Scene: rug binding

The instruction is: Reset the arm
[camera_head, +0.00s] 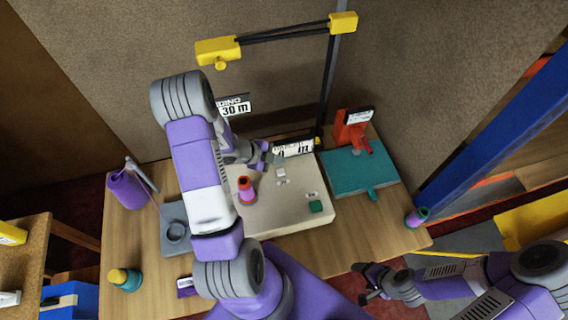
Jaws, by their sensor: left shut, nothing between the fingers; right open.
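My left arm comes in from the lower left and reaches up over the wooden table (345,252). My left gripper (272,161) is shut with nothing in it, above the back part of the cream board (290,222). A red and purple spool-like piece (246,190) stands on that board, in front of the gripper and apart from it. My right gripper (364,284) is open and empty, low at the right, by the table's front edge.
A teal board (352,178) with a red device (352,132) stands at the back right. A yellow and black jointed lamp-like arm (285,35) rises behind. A purple cup (126,188) stands at the left, and a small teal and purple cup (416,216) at the right corner.

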